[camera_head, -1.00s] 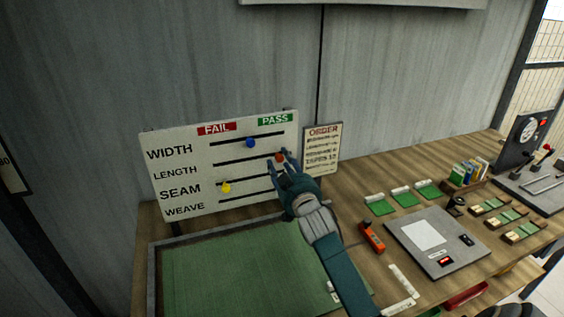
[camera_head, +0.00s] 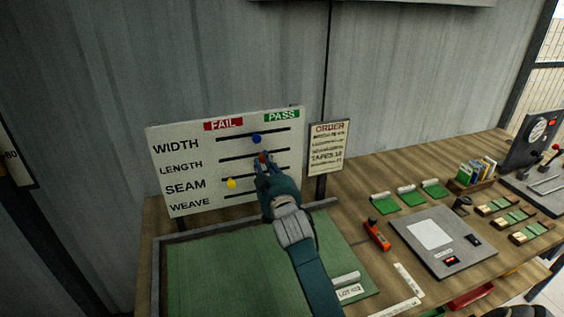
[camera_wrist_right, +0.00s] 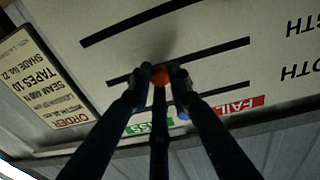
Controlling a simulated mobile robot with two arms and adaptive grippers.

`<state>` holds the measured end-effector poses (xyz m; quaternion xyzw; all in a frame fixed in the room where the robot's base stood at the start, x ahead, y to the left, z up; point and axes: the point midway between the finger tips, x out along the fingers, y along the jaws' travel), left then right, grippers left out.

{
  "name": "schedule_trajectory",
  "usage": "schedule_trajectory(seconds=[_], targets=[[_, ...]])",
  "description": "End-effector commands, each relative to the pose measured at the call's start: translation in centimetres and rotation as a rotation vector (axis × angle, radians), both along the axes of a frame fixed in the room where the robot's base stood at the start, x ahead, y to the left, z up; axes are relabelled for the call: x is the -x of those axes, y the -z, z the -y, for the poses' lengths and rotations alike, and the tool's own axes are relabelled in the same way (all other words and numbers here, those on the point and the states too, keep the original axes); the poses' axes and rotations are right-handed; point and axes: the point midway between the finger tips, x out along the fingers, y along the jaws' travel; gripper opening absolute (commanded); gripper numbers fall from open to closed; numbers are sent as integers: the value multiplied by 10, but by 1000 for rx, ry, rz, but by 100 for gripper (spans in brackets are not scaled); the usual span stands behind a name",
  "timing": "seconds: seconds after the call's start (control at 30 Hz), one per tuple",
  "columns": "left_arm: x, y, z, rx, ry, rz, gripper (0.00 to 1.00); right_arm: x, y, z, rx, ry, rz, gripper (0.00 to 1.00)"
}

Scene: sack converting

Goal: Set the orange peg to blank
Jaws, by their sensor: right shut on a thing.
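The orange peg (camera_head: 263,155) sits on the LENGTH slot of the white board (camera_head: 182,148), a little to the PASS side of the slot's middle. My right gripper (camera_head: 263,163) is shut on it, and its fingers hide most of the peg. In the right wrist view the orange peg (camera_wrist_right: 160,76) shows between the fingertips, against the board. The blue peg (camera_head: 257,139) is near the middle of the WIDTH slot. The yellow peg (camera_head: 231,183) is toward the FAIL side of the SEAM slot. My left gripper is not in view.
An order sign (camera_head: 328,148) stands right of the board. A green mat (camera_head: 230,265) lies in front, with a LOT label (camera_head: 349,292) on it. An orange tool (camera_head: 377,235), a grey panel (camera_head: 440,250) and green cards (camera_head: 410,198) lie to the right.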

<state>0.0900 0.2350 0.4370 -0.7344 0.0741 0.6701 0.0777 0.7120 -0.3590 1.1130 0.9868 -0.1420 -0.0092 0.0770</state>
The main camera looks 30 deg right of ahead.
Motion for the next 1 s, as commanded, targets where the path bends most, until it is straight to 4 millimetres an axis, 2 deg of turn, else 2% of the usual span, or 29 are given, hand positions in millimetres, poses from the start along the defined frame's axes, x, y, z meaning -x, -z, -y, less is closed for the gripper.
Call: schedule_trajectory(seconds=[0.03, 0.13, 0.43, 0.47, 0.53, 0.87, 1.0], targets=[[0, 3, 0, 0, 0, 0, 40, -2, 6, -9, -5, 0, -10, 0], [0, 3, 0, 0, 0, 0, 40, -3, 5, -16, -2, 1, -11, 0], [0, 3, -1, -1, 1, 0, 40, -3, 6, -16, -1, 2, -13, 0], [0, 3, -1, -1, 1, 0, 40, -3, 6, -16, -1, 2, -14, 25], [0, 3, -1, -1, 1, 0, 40, -3, 6, -16, -1, 2, -13, 39], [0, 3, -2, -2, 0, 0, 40, -2, 3, -17, 1, 1, -7, 39], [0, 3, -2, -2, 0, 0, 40, 12, 3, -21, 0, 1, -7, 39]])
